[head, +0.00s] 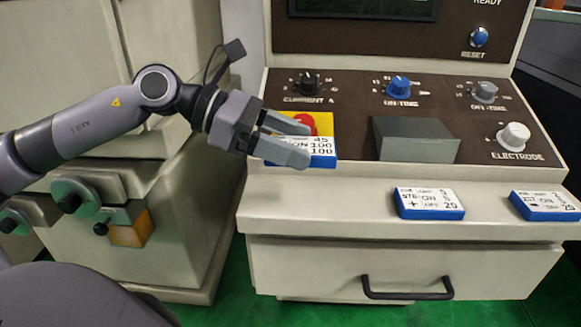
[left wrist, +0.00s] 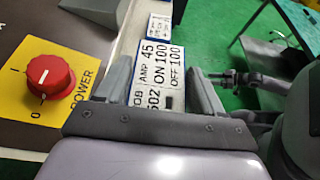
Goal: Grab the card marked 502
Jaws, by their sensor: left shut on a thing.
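The card marked 502 (left wrist: 150,70) is white-faced with blue edges and reads AMP 45, ON 100, OFF 100. My left gripper (left wrist: 163,78) is shut on it, one finger along each side. In the head view the card (head: 322,150) shows between the fingers of the left gripper (head: 300,146), above the left end of the machine's ledge. Whether it still touches a surface I cannot tell. A grey gripper and arm, seemingly my right one (left wrist: 240,78), show at the right of the left wrist view, its jaw state unclear.
Two other blue-edged cards, a middle one (head: 428,204) and a right one (head: 546,207), lie on the ledge (head: 330,205). A grey block (head: 415,140), knobs and the red power switch (left wrist: 50,78) stand close by. A drawer handle (head: 405,292) juts out below.

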